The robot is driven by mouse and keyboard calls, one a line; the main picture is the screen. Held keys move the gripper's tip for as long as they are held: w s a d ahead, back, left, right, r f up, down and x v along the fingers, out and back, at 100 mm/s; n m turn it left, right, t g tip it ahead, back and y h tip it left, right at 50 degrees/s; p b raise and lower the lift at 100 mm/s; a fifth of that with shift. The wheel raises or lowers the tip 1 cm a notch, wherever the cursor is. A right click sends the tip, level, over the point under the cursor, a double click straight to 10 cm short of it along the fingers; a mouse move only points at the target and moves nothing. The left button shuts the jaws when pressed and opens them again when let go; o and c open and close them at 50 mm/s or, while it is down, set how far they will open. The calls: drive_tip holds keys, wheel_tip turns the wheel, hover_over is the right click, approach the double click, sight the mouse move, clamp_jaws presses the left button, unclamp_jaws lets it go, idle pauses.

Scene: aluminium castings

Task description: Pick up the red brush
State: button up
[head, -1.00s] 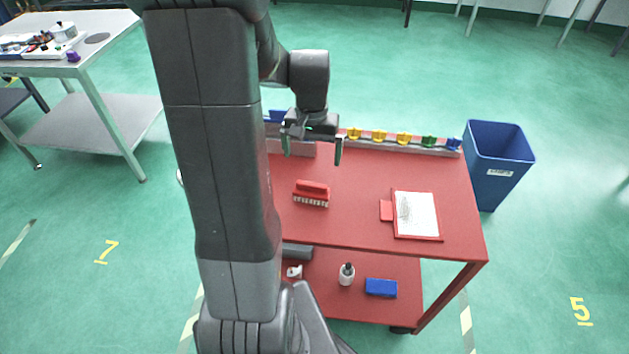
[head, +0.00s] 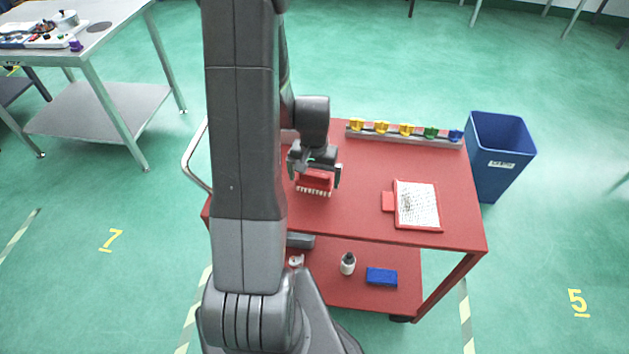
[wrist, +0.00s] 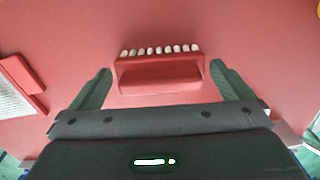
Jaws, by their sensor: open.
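The red brush (head: 315,182) lies on the top of the red cart (head: 365,205), with its pale bristle tufts along the edge nearest the robot's base. My gripper (head: 315,178) is open over the brush, partly hiding its far side in the head view. In the wrist view the brush (wrist: 160,74) sits between the two spread fingers of my gripper (wrist: 160,86), with a gap on each side. I cannot tell the exact height of the fingertips above the cart top.
A red dustpan-like holder with a white sheet (head: 416,205) lies to the right on the cart. A rail of yellow, green and blue pieces (head: 406,131) runs along the back edge. A blue bin (head: 499,160) stands right of the cart. The lower shelf holds a bottle (head: 348,264) and a blue block (head: 382,277).

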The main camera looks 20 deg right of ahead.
sight(314, 175)
drive_tip(key=shift+f, duration=0.55)
drive_tip(key=shift+c, duration=0.4)
drive_tip(key=c, duration=0.7)
drive_tip(key=shift+c, duration=0.2)
wheel_tip(314, 175, up, 10)
drive_tip(key=shift+r+b, duration=0.1)
drive_tip(key=shift+b, duration=0.25)
